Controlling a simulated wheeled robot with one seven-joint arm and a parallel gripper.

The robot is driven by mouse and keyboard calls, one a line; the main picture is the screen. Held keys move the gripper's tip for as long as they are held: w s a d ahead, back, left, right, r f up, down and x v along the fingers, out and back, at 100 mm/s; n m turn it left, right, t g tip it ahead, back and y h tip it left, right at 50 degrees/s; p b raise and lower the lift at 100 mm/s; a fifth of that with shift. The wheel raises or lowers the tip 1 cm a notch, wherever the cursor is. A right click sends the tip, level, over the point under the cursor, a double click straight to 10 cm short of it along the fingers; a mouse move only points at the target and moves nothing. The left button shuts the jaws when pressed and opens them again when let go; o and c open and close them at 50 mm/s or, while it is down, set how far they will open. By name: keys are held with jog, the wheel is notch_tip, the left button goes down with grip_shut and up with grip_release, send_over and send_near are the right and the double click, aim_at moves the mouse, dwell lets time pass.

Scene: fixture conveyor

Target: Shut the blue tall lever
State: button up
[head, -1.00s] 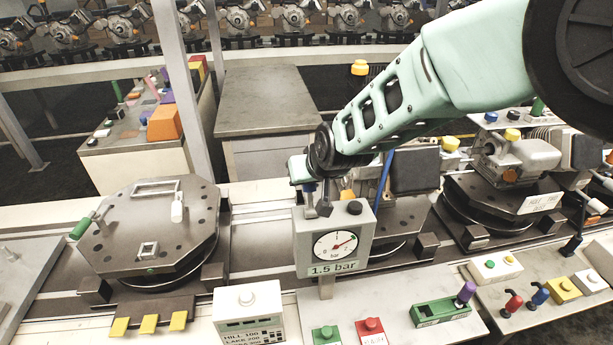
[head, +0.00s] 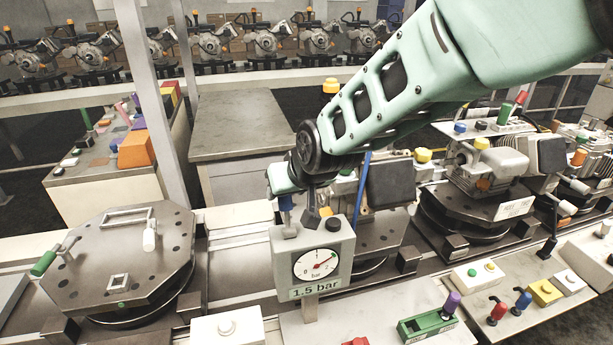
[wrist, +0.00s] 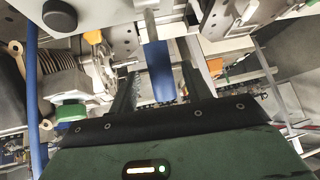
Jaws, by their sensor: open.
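The blue tall lever's handle (wrist: 160,72) stands between my two fingers in the wrist view, with a grey shaft at its far end. In the head view a bit of the blue handle (head: 286,202) shows under my wrist, above the gauge box. My gripper (wrist: 161,78) is open around the handle; I cannot tell whether a finger touches it. In the head view my gripper (head: 298,203) is mostly hidden by my own wrist. The lever's lower end and exact tilt are hard to make out there.
The gauge box (head: 340,240), labelled 1.5 bar, stands right below my gripper. A blue upright rod (head: 361,190) and a dark block (head: 390,183) are close on the right. An octagonal fixture plate (head: 95,255) with a green handle is at left. Button boxes line the front.

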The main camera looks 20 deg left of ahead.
jog(key=b+v, duration=0.3)
jog(key=v, duration=0.9)
jog(key=shift+s+d, duration=0.2)
jog(key=shift+r, duration=0.15)
jog(key=s+d+f+g+h+b, duration=0.1)
jog(key=s+d+f+b, duration=0.1)
jog(key=s+d+f, duration=0.3)
jog(key=s+d+f+g+h+b, duration=0.2)
jog(key=s+d+f, duration=0.4)
jog(key=d, duration=0.7)
jog(key=s+d+f+g+h+b, duration=0.2)
jog(key=s+d+f, duration=0.4)
jog(key=s+d, duration=0.3)
jog(key=shift+s+b, duration=0.3)
jog(key=shift+s, duration=0.05)
